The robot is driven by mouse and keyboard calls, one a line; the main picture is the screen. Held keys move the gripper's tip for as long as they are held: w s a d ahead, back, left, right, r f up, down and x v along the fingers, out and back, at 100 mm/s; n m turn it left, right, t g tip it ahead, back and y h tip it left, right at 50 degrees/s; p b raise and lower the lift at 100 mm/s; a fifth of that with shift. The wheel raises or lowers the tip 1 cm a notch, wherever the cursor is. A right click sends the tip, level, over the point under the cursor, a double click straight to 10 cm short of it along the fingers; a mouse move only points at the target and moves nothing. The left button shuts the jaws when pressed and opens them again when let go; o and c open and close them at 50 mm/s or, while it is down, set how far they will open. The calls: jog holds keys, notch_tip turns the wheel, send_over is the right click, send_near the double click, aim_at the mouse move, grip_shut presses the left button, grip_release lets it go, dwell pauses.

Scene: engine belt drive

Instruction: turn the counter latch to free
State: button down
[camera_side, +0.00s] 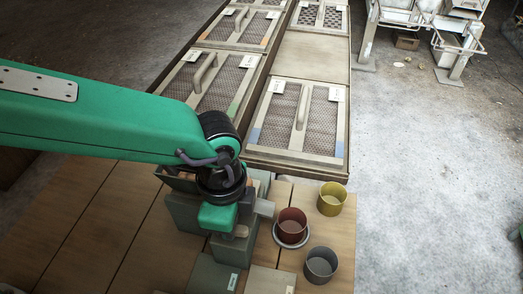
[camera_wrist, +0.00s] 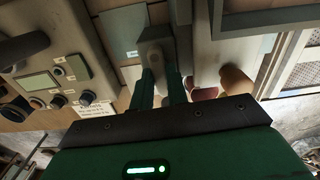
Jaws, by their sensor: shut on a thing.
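My gripper (camera_wrist: 161,82) shows two green fingers in the wrist view, shut on a small grey-brown part, which seems to be the counter latch (camera_wrist: 154,48). The part stands in front of a pale panel, and its upper end shows beyond the fingertips. The fingers hide its lower end, so I cannot tell which way the latch is turned. In the side view my gripper (camera_side: 222,222) is over the grey-green boxes at the near end of the wooden counter (camera_side: 102,222). My own wrist hides the fingertips and latch there.
A red cup on a saucer (camera_side: 291,222), a yellow cup (camera_side: 331,198) and a grey cup (camera_side: 320,265) stand close to the right of my gripper. Framed mesh panels with handles (camera_side: 298,120) lie behind. In the wrist view a control box with knobs (camera_wrist: 50,75) is at left.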

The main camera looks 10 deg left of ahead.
jog(key=shift+m, duration=0.4)
jog(key=c, duration=1.4)
grip_release()
jog(key=shift+r, duration=0.15)
jog(key=shift+r, duration=3.8)
